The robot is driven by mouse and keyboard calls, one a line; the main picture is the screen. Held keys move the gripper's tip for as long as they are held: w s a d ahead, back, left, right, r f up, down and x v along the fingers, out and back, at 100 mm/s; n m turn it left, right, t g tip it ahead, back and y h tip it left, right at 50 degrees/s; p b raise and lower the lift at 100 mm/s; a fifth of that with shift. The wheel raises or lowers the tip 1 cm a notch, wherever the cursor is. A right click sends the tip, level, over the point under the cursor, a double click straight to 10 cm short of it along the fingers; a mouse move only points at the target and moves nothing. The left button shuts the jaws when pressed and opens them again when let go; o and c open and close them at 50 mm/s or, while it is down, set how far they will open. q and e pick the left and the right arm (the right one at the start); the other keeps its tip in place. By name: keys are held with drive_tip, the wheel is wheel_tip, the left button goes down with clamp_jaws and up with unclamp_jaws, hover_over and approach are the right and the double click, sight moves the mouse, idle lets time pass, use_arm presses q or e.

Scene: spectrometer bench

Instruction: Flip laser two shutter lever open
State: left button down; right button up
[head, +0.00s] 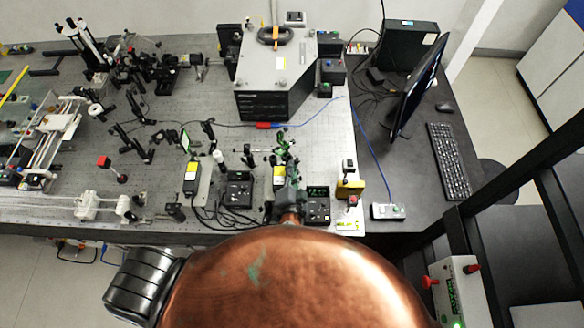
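Two laser heads with yellow labels stand near the front of the optical bench, a left one (191,180) and a right one (279,176). Each has a black controller box beside it, a left controller (238,190) and a right controller (318,206) with a green display. My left gripper (289,188) reaches in from the front, over or beside the right laser head. It is seen end-on and small, so its fingers cannot be made out. I cannot pick out a shutter lever; my copper-coloured arm and the gripper hide part of that area. My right gripper is out of view.
Green-lit optic mounts (283,148) stand just beyond the gripper. A yellow block (350,188) and a small switch box (388,211) are to the right. A large grey instrument (275,70) stands behind. A monitor (418,85) and keyboard (452,160) occupy the right desk.

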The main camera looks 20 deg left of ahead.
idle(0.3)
use_arm(q)
drive_tip(key=shift+d+f+m, duration=0.1)
drive_tip(key=shift+d+m, duration=0.15)
drive_tip(key=shift+m, duration=0.45)
drive_tip(key=shift+w+f+y, duration=0.1)
drive_tip(key=shift+y, duration=0.3)
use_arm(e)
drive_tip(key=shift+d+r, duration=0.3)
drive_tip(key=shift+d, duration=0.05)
use_arm(q)
drive_tip(key=c, duration=2.2)
unclamp_jaws()
drive_tip(key=shift+d, duration=0.1)
drive_tip(key=shift+o, duration=0.2)
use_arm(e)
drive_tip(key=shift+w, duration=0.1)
use_arm(q)
drive_tip(key=shift+s, duration=0.3)
drive_tip(key=v, duration=0.7)
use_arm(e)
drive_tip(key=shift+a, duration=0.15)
